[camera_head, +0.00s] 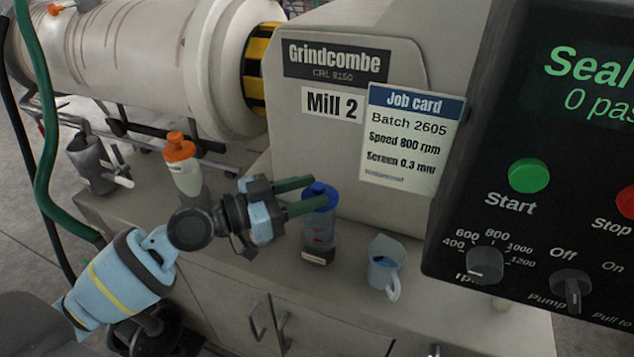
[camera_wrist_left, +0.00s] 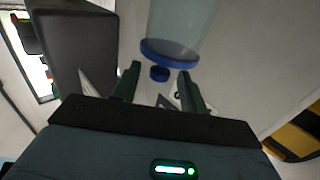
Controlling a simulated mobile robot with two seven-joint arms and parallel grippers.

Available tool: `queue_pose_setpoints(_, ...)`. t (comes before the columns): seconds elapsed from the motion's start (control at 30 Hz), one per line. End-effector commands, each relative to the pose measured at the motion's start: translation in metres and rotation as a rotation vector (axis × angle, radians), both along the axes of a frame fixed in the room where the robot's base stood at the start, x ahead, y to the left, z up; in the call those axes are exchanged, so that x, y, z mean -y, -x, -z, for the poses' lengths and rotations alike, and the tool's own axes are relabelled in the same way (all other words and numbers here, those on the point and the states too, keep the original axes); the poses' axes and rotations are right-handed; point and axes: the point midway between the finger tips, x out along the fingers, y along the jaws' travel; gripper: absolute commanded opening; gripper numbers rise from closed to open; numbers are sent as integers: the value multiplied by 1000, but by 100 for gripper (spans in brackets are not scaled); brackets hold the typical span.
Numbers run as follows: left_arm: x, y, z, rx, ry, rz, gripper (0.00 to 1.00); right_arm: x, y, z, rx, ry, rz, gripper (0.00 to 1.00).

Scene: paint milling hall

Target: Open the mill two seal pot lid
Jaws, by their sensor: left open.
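The mill two seal pot (camera_head: 318,232) is a clear upright cylinder with red marks and a small label at its foot. It stands on the bench in front of the Mill 2 housing. Its blue lid (camera_head: 323,190) is on top. In the left wrist view the pot (camera_wrist_left: 182,25) appears upside down, with the blue lid (camera_wrist_left: 170,54) and its small round knob (camera_wrist_left: 159,74). My left gripper (camera_head: 316,193) is open at the lid, its green fingers on either side of the knob in the wrist view. I cannot tell whether they touch it. My right gripper is not in view.
An orange-capped bottle (camera_head: 184,168) and a grey jug (camera_head: 88,160) stand left on the bench. A clear jug with blue contents (camera_head: 385,268) stands right of the pot. The control panel (camera_head: 540,150) overhangs at right. The Mill 2 housing (camera_head: 350,175) is close behind.

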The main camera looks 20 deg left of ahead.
Motion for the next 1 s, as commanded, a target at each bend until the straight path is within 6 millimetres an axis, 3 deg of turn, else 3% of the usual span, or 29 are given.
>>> queue_pose_setpoints(0.2,16,-15,-2,1,1,-1,43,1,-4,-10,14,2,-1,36)
queue_pose_setpoints(0.57,19,-18,1,-2,-1,0,42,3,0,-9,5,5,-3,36)
queue_pose_setpoints(0.87,19,-17,1,-2,-1,0,2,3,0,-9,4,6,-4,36)
queue_pose_setpoints(1.0,19,-17,0,-4,-2,0,0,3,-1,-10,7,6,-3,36)
